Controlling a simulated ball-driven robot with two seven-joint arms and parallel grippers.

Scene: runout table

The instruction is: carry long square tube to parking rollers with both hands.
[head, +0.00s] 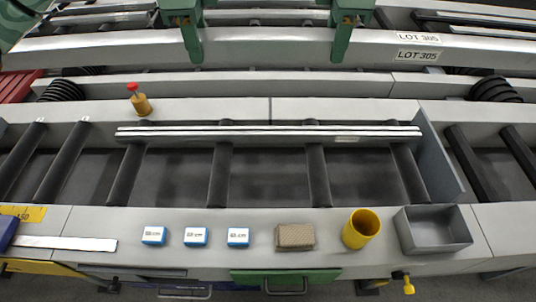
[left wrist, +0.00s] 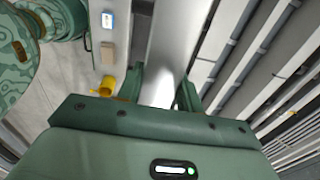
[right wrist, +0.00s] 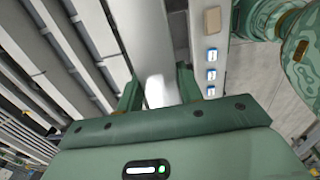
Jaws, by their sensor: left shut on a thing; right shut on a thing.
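The long square tube (head: 270,48) is a thick grey bar with LOT 305 labels. Dark rollers (head: 219,178) lie between two grey rails; I cannot tell which rollers are the parking rollers.
Thin pale bars (head: 270,132) lie across the rollers. A yellow-and-red tool (head: 139,100) stands behind them. The near rail holds blue-and-white boxes (head: 196,237), a tan block (head: 295,236), a yellow cup (head: 361,229) and a grey bin (head: 434,243). A grey plate (head: 437,158) closes the right side.

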